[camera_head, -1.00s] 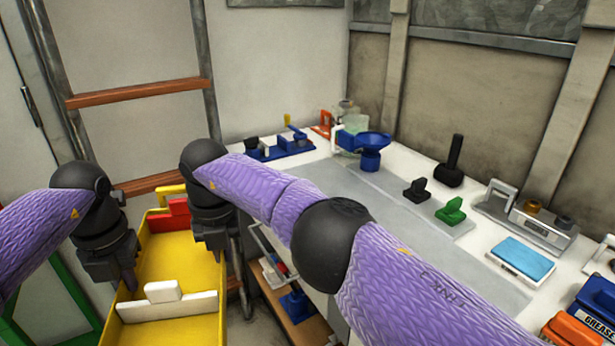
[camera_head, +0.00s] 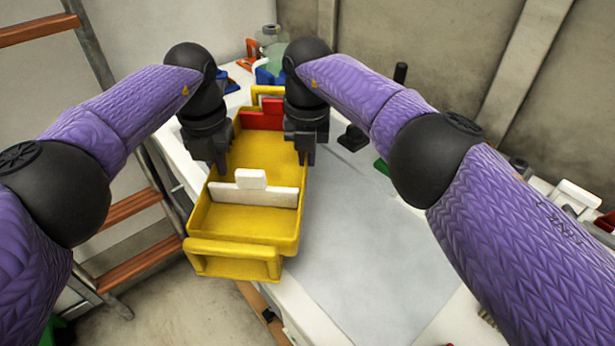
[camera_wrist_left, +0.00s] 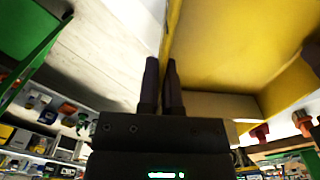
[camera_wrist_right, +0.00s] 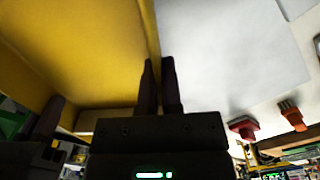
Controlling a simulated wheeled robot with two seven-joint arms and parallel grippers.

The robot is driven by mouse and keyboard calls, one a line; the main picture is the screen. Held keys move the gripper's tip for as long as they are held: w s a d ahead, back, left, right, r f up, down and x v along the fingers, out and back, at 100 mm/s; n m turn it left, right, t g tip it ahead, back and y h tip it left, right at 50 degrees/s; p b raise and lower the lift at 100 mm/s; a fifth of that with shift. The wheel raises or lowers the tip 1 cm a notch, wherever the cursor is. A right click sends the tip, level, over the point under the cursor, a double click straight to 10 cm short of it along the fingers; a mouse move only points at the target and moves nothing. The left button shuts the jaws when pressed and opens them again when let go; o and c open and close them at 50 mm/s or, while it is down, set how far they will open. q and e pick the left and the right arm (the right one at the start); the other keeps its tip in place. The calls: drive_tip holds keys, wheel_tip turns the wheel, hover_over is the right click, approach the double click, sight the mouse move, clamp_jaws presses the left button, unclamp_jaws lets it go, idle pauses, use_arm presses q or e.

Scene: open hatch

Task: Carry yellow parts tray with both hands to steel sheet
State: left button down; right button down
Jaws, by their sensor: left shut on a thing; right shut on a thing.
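The yellow parts tray (camera_head: 255,222) holds white dividers (camera_head: 254,192) and a red piece (camera_head: 262,117). My left gripper (camera_head: 222,172) is shut on its left wall, and my right gripper (camera_head: 308,160) is shut on its right wall. In the left wrist view my left fingers (camera_wrist_left: 161,85) straddle the tray's wall (camera_wrist_left: 215,50). My right fingers (camera_wrist_right: 158,85) do likewise in the right wrist view. The grey steel sheet (camera_head: 360,235) lies on the white bench. The tray appears over the bench's left side, covering part of the sheet; the gap beneath is unclear.
A black-handled item (camera_head: 353,137) stands on the bench beyond the sheet. Blue and orange items and a glass vessel (camera_head: 271,42) are at the back. A ladder with wooden rungs (camera_head: 130,208) stands left of the bench. The sheet's right and front area looks clear.

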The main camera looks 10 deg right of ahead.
use_arm(q)
drive_tip(key=shift+a, duration=0.1)
use_arm(e)
drive_tip(key=shift+a, duration=0.1)
